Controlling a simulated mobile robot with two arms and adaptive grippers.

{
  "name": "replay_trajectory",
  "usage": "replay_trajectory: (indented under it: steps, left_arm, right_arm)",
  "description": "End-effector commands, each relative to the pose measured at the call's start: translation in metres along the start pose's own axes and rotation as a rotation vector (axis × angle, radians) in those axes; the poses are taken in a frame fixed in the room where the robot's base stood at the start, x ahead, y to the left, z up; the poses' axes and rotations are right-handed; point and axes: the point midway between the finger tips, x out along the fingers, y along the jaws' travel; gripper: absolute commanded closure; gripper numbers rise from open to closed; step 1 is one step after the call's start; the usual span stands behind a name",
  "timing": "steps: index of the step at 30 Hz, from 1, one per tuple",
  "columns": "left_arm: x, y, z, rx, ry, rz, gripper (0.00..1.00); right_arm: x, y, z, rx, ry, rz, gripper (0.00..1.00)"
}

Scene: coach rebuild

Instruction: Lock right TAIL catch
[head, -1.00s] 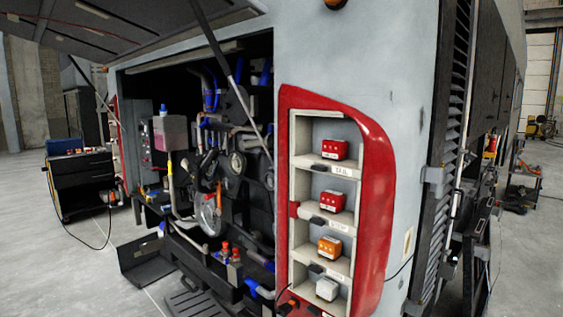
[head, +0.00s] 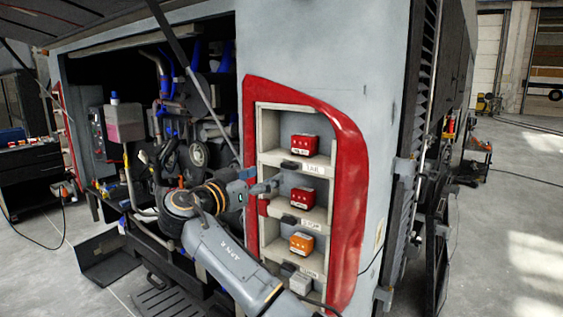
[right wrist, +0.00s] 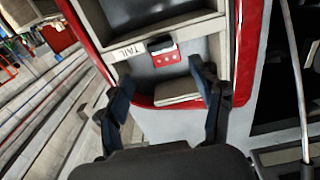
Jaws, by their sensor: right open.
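The TAIL bay is the top compartment of the red-framed lamp housing (head: 350,160) in the head view. It holds a red block (head: 305,146), with a small black catch (head: 291,165) beside the TAIL label (head: 314,169) on the shelf edge. My right gripper (head: 264,182) is at the left edge of the housing, just below and left of that catch. In the right wrist view, my right gripper (right wrist: 160,78) is open with nothing between its fingers. The black catch (right wrist: 160,43) and red block (right wrist: 165,58) show ahead, beyond the fingertips. My left gripper is out of view.
Lower compartments hold another red block (head: 302,200), an orange block (head: 301,243) and a grey block (head: 300,284). The open engine bay (head: 150,130) is left of the housing, with a prop strut (head: 180,60) crossing it.

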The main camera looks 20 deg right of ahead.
Motion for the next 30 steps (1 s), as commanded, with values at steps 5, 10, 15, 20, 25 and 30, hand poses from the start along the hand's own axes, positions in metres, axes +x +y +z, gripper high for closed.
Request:
replay_trajectory:
  steps: [5, 10, 15, 20, 25, 30]
  left_arm:
    - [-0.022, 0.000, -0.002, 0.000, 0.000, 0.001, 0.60]
    - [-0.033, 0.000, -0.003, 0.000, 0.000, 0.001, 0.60]
    - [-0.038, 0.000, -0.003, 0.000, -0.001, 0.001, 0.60]
    - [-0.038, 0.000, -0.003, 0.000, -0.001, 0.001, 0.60]
    - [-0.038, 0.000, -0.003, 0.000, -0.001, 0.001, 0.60]
    - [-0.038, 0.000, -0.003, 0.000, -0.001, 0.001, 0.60]
  right_arm:
    - [0.040, 0.001, -0.005, -0.004, -0.001, 0.004, 0.34]
    - [0.069, 0.000, -0.003, -0.004, -0.001, 0.002, 0.34]
    - [0.084, 0.000, -0.001, -0.003, -0.001, -0.001, 0.34]
    - [0.088, -0.001, 0.000, -0.001, -0.001, -0.002, 0.34]
    - [0.088, -0.001, 0.001, -0.001, -0.001, -0.002, 0.34]
    - [0.087, -0.001, 0.001, -0.001, -0.002, -0.002, 0.65]
